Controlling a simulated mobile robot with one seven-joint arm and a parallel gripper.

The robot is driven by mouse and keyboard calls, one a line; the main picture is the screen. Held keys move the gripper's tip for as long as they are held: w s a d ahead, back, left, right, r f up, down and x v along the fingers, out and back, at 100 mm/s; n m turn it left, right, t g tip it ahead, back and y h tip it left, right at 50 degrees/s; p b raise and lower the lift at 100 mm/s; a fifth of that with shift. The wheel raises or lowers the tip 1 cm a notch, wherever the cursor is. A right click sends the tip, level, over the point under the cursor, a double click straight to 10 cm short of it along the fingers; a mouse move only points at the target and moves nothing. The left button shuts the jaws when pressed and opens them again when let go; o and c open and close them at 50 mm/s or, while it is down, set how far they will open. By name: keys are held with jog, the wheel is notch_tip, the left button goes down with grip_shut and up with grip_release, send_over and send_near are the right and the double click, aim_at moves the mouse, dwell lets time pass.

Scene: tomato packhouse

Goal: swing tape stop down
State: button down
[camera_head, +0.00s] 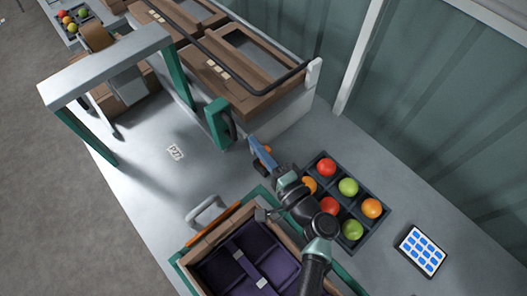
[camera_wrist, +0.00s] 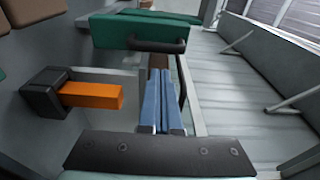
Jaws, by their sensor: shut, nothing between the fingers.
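An orange bar (camera_wrist: 92,95) sticks out roughly level from a dark block (camera_wrist: 47,92) on the left of the wrist view. It looks like the tape stop, but I cannot be sure. In the head view, the orange bar (camera_head: 266,151) shows small and partly hidden by my gripper (camera_head: 253,139). My gripper's blue fingers are shut and empty. In the wrist view, my gripper (camera_wrist: 160,76) lies just right of the bar's free end, with a small apparent gap. Ahead of the fingertips is a green block (camera_wrist: 135,31) with a dark handle (camera_wrist: 160,46).
A dark tray (camera_head: 371,229) of red, orange and green tomatoes lies right of my wrist. An open crate (camera_head: 205,242) with purple compartments stands below. A grey frame (camera_head: 104,66) on green posts spans the table at left. Bare table lies around a printed marker (camera_head: 175,152).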

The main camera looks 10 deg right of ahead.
aim_at(229, 118)
jog(key=x, duration=0.5)
jog(key=shift+w+a, duration=0.1)
jog(key=shift+w, duration=0.1)
jog(key=shift+s+a+b, duration=0.1)
jog(key=shift+b, duration=0.2)
jog(key=shift+s+a+b, duration=0.3)
jog(key=shift+a, duration=0.1)
jog(key=shift+s+a+r, duration=0.1)
jog(key=shift+a, duration=0.05)
